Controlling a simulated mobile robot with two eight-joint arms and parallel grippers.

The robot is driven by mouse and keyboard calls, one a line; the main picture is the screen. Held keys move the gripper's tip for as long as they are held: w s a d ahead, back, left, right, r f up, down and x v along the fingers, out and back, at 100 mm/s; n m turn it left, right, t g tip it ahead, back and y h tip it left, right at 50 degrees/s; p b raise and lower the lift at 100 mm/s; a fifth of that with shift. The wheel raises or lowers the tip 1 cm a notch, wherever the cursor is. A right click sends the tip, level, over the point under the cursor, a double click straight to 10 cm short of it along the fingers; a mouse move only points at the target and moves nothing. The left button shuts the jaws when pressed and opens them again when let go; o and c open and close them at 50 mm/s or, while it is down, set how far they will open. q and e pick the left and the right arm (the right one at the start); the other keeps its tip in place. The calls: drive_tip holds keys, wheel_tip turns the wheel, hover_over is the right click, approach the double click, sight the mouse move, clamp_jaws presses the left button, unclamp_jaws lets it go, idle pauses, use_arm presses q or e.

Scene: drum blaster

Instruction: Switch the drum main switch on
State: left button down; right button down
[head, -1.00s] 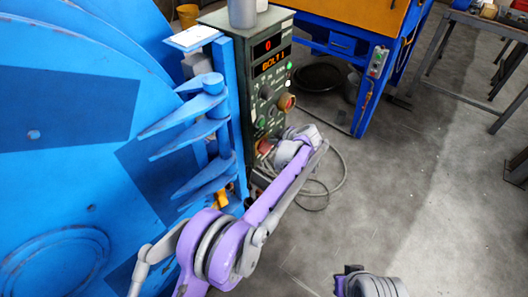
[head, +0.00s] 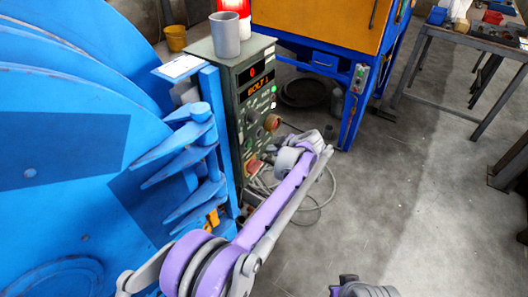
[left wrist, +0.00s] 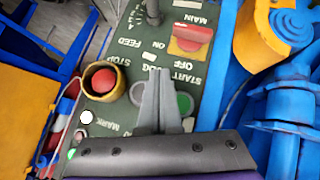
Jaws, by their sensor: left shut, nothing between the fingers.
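The main switch (left wrist: 192,38) is a red handle on a yellow plate, at the top of the left wrist view. The panel lettering there is upside down, with MAIN, ON and OFF around the switch; I cannot tell its setting. In the head view its red part (head: 254,165) shows low on the green control cabinet (head: 226,75). My left gripper (left wrist: 161,92) is shut and empty. Its tips point at the panel below the switch in the left wrist view, apart from the handle in the picture. In the head view the left fingers are hard to make out. My right gripper's fingers are not visible.
A red button in a yellow collar (left wrist: 105,80) and a green button (left wrist: 184,103) sit near the left fingers. The blue drum (head: 70,150) with hinge arms stands left of the cabinet. A grey cup (head: 224,35) stands on top. A cable (head: 318,205) lies on the floor.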

use_arm(q)
drive_tip(key=v, duration=0.4)
drive_tip(key=shift+w+d+r+p, duration=0.1)
drive_tip(key=shift+w+d+p, duration=0.2)
drive_tip(key=shift+w, duration=0.1)
